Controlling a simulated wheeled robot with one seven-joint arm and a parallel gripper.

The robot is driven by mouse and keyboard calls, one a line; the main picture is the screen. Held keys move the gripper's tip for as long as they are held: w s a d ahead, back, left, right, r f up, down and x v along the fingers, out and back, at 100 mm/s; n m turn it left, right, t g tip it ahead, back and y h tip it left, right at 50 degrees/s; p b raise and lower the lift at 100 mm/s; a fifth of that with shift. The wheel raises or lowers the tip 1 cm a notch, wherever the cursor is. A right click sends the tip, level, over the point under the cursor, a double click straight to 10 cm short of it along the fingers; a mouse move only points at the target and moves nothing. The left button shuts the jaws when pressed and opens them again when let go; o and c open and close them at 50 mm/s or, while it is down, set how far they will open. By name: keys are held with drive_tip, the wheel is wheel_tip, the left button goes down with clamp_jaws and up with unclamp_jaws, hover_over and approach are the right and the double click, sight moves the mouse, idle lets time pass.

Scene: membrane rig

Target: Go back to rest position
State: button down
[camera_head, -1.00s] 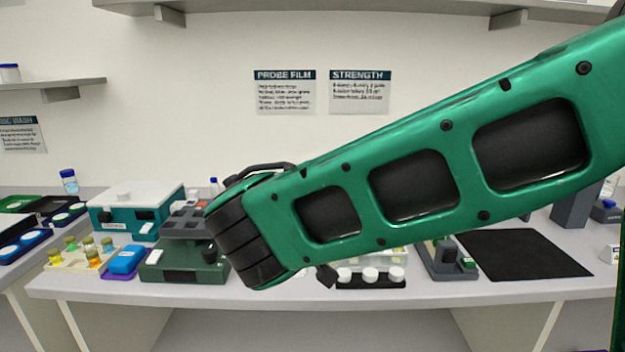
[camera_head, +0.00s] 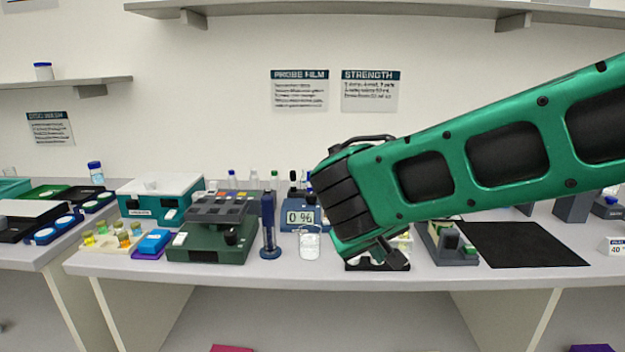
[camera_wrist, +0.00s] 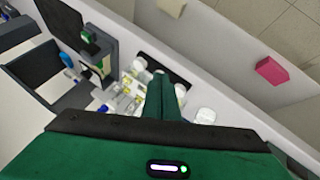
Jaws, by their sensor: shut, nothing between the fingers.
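My gripper (camera_wrist: 160,82) shows in the wrist view as two green fingers closed together, with nothing held between them. It is above the bench, over an area with white-capped jars and small vials. In the head view my green arm comes in from the right edge and covers the middle right of the bench. The fingers cannot be made out clearly there, as the arm hides most of that area.
The bench (camera_head: 420,285) holds a green device (camera_head: 208,245), a blue stand (camera_head: 268,228), a beaker (camera_head: 310,245), a display reading about 0.96 (camera_head: 300,217), a teal-and-white box (camera_head: 160,195) and a black mat (camera_head: 520,244). A pink block (camera_wrist: 272,70) lies beyond the bench edge.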

drive_tip(key=s+d+f+m+g, duration=0.15)
drive_tip(key=s+d, duration=0.35)
drive_tip(key=d, duration=0.5)
drive_tip(key=s+d+f+m+g, duration=0.1)
drive_tip(key=s+d+m+g, duration=0.25)
drive_tip(key=d, duration=0.65)
drive_tip(key=s+d+f+m+y, duration=0.1)
drive_tip(key=s+d+m+y, duration=0.1)
drive_tip(key=s, duration=0.7)
drive_tip(key=s+d+f+m+g+y, duration=0.1)
drive_tip(key=s+d, duration=0.4)
drive_tip(key=s, duration=0.5)
drive_tip(key=shift+s+f+m+g+y, duration=0.15)
drive_tip(key=shift+f+m+g+y, duration=0.15)
drive_tip(key=shift+f+m+y, duration=0.35)
drive_tip(key=shift+d, duration=0.1)
drive_tip(key=shift+w+f, duration=0.25)
drive_tip(key=shift+w, duration=0.45)
